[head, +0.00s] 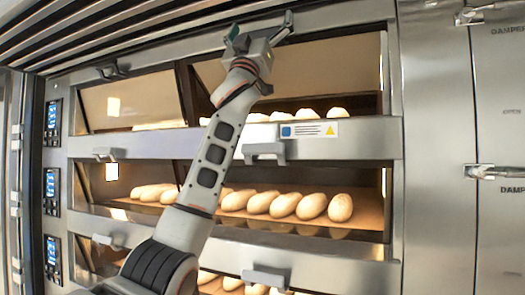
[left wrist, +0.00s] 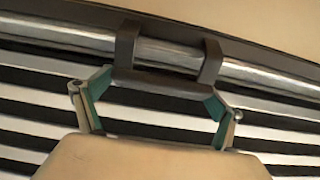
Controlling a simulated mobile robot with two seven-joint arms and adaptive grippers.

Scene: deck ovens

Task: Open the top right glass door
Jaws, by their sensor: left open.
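The top right glass door (head: 335,68) is a tan-tinted pane in the upper deck, with loaves showing below it. A metal rail (head: 345,14) runs along its top edge. In the left wrist view, a dark grey handle (left wrist: 165,86) hangs on two brackets from a shiny rail (left wrist: 165,52). My left gripper (head: 260,32) is raised at the door's top edge. Its teal-padded fingers (left wrist: 158,90) are open, one near each end of the handle bar. I cannot tell whether they touch it. My right gripper is in neither view.
Lower decks hold several loaves (head: 312,205) behind similar doors with grey handles (head: 264,152). Control screens (head: 53,115) line the left side. Steel cabinet doors with latches (head: 492,172) stand at right. A slatted vent (head: 110,28) is overhead.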

